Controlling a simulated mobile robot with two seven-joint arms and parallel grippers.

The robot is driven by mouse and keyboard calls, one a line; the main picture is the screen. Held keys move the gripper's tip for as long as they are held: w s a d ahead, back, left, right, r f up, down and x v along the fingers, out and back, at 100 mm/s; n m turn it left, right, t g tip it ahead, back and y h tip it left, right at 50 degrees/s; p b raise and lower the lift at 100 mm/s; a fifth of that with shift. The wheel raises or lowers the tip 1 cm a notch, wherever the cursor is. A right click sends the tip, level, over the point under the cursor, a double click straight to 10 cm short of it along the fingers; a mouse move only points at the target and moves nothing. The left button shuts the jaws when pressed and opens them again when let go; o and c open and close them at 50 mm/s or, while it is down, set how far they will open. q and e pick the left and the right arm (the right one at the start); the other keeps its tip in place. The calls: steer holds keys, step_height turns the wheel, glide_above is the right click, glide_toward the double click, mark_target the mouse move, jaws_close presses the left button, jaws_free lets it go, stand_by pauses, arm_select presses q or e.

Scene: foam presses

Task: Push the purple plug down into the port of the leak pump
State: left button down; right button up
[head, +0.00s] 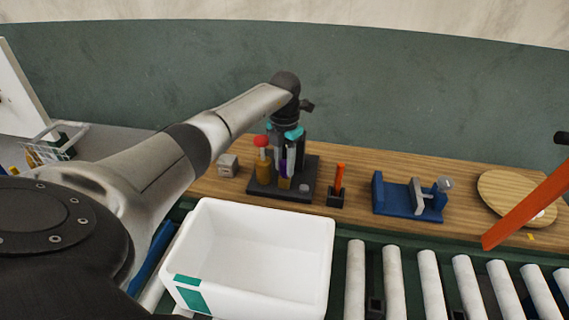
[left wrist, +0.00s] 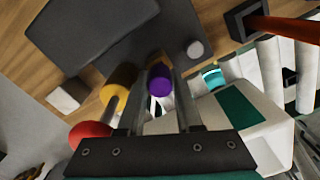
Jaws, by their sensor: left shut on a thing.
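The leak pump is a dark base (head: 268,191) on the wooden bench, with a red-knobbed brass cylinder (head: 263,170) on its left. In the left wrist view the red knob (left wrist: 90,135) and brass cylinder (left wrist: 119,76) lie left of the fingers. The purple plug (head: 284,167) stands upright over a brass port (head: 285,184); its top shows in the left wrist view (left wrist: 160,80). My left gripper (head: 290,158) points down from above, its fingers shut on the plug. How deep the plug sits in the port is hard to tell. My right gripper is out of view.
A white bin (head: 325,245) stands in front of the pump, beside conveyor rollers (head: 394,280). An orange-handled tool in a black holder (head: 336,197), a blue fixture (head: 392,197) and a round wooden board (head: 500,193) are to the right. A small grey block (head: 228,164) is left.

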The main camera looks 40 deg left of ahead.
mark_target(285, 162)
arm_select(q)
steer(key=c, duration=0.9)
jaws_free()
steer(key=shift+o, duration=0.2)
steer(key=shift+r, duration=0.15)
step_height(285, 162, up, 12)
steer(key=shift+p, duration=0.35)
